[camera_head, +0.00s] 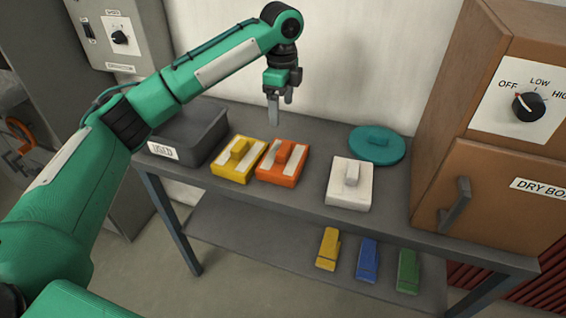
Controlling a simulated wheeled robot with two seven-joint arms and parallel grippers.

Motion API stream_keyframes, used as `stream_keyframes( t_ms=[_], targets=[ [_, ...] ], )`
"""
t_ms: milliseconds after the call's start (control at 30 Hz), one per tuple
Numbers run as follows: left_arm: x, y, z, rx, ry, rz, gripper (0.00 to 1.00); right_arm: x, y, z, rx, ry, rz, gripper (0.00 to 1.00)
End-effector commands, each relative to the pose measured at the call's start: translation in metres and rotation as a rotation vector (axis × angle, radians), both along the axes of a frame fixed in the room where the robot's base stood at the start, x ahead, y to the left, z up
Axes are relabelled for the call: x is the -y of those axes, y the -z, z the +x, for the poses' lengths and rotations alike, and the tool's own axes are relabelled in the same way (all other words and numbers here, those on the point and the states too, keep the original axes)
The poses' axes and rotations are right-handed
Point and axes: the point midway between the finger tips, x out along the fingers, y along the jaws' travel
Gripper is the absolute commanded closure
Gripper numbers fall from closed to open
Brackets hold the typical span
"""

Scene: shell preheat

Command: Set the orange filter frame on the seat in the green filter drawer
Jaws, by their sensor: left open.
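The orange filter frame (292,178) lies flat on the grey table, with a raised orange grip block in its middle and pale panels beside it. It touches or nearly touches a yellow frame of the same shape (229,172) on its left. My left gripper (281,110) is open and empty. It points down above the back part of the table, behind and above the orange frame and apart from it. I cannot make out a green filter drawer or its seat in this view. My right gripper is not in view.
A dark grey bin (205,135) stands left of the frames. A white block-shaped piece (343,194) and a round teal lid (377,145) lie to the right. A brown dry box (495,190) stands at the right end. Yellow, blue and green pieces (407,272) lie on the lower shelf (230,235).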

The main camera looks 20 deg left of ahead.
Motion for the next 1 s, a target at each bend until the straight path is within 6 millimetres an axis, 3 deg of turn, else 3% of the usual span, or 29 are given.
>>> stream_keyframes(
  t_ms=[300, 567, 833, 1000],
  targets=[
    [0.001, 0.060, -0.001, -0.002, 0.000, 0.000, 0.20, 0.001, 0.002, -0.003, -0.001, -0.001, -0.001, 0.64],
    [0.003, 0.080, -0.003, -0.001, 0.001, 0.000, 0.20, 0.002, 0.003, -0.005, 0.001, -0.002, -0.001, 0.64],
    [0.008, 0.118, -0.009, -0.002, 0.000, 0.000, 0.20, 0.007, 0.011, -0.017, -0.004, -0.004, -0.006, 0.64],
    [0.008, 0.125, -0.009, 0.001, 0.000, -0.001, 0.20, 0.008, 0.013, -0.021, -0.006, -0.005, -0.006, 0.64]
  ],
)
